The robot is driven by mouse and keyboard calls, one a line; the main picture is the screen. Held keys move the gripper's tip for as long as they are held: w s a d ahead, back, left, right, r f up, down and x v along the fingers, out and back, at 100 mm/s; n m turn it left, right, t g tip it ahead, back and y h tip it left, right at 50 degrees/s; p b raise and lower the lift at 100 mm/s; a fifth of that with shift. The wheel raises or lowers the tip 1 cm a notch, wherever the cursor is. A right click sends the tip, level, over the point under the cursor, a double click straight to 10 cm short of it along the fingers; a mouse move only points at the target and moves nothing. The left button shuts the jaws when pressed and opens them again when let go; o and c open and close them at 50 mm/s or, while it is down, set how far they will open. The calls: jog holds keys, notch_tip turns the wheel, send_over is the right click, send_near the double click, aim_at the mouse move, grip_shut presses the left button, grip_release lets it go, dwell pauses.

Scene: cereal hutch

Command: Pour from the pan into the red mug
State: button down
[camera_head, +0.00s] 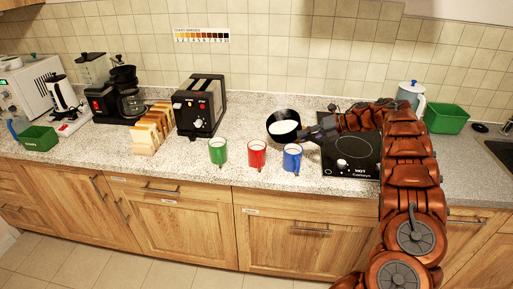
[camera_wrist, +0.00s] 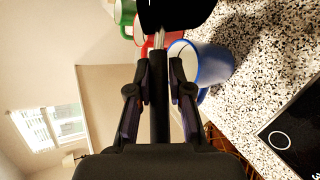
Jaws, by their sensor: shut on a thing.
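The black pan (camera_head: 284,126) holds something white and is at the end of my gripper (camera_head: 317,134), behind the red and blue mugs in the head view. My gripper is shut on the pan's handle. In the wrist view the gripper (camera_wrist: 159,75) shows close up, with the dark pan (camera_wrist: 175,12) beyond the fingers. The red mug (camera_head: 257,155) stands upright on the counter, between the green mug (camera_head: 218,152) and the blue mug (camera_head: 292,158). In the wrist view the red mug (camera_wrist: 146,48) is partly hidden by the pan and gripper.
A black hotplate (camera_head: 350,155) lies right of the blue mug, under my arm. A toaster (camera_head: 201,106), bread slices (camera_head: 152,130) and a coffee maker (camera_head: 117,97) stand to the left. A green bin (camera_head: 446,118) stands at the right. The counter's front strip left of the green mug is clear.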

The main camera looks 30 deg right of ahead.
jog(key=shift+a+f+h, duration=0.25)
jog(key=shift+a+h, duration=0.25)
jog(key=shift+a, duration=0.1)
jog(key=a+r+h+b, duration=0.1)
jog(key=a+r+n+b, duration=0.1)
jog(key=b, duration=0.1)
jog(key=shift+s+a+r+h, duration=0.1)
jog(key=shift+a+r+h, duration=0.1)
jog(key=shift+r+h, duration=0.2)
jog(key=shift+a+r+n+h+b, duration=0.1)
jog(key=shift+a+n+h+b, duration=0.2)
jog(key=shift+b, duration=0.75)
jog(key=shift+a+r, duration=0.1)
jog(key=shift+r, duration=0.1)
jog(key=shift+a+f+n+g+h+b, duration=0.4)
jog(key=shift+h+b, duration=0.6)
jog(key=shift+b, duration=2.5)
jog(key=shift+s+a+r+n+h+b, duration=0.15)
jog(key=shift+a+n+h+b, duration=0.2)
jog(key=shift+b, duration=1)
jog(key=shift+w+a+r+n+h+b, duration=0.15)
jog(key=shift+a+h+b, duration=0.25)
jog(key=shift+b, duration=0.95)
jog(key=shift+s+a+r+n+h+b, duration=0.1)
jog(key=shift+a+r+n+h+b, duration=0.25)
jog(key=shift+b, duration=1)
